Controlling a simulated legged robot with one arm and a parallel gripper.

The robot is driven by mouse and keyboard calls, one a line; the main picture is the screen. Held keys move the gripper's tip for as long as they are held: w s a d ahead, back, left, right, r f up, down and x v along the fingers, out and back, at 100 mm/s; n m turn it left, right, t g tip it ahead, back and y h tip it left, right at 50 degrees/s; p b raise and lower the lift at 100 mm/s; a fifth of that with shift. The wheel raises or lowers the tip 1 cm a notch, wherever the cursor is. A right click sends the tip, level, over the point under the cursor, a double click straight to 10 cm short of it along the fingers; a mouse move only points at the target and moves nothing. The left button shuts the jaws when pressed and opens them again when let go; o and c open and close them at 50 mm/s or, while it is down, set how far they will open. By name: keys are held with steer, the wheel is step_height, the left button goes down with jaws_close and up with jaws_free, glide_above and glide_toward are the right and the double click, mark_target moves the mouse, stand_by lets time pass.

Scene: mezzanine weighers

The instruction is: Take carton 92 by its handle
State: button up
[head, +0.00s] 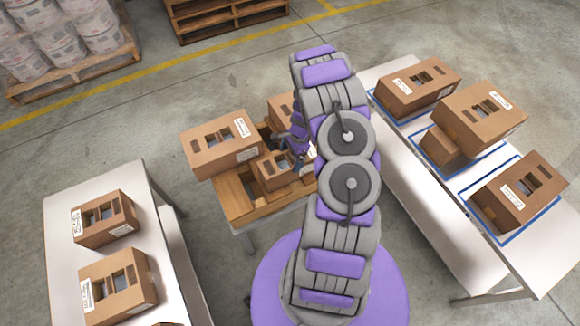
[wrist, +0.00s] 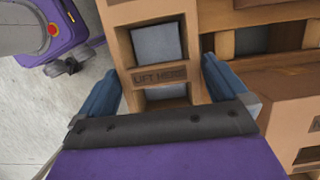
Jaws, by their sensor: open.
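A small brown carton (head: 272,184) sits on the wooden pallet (head: 235,205) at the centre of the head view. In the wrist view this carton (wrist: 119,47) has a top with two openings and a handle strip (wrist: 160,76) between them marked "LIFT HERE". My gripper (wrist: 160,68) is open, its blue fingers on either side of the strip, with no visible grip on it. In the head view my gripper (head: 302,158) is at the carton's right side, partly hidden by my arm. No number is readable on the carton, so I cannot tell whether it is carton 92.
A larger carton (head: 222,145) stands close behind on the left, and another (head: 281,108) is partly behind my arm. A white table (head: 60,205) with cartons is at left. A white table (head: 395,160) at right holds several cartons on blue-outlined spots.

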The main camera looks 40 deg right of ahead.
steer(key=shift+c, duration=0.5)
steer(key=c, duration=1.4)
steer(key=shift+r, duration=0.1)
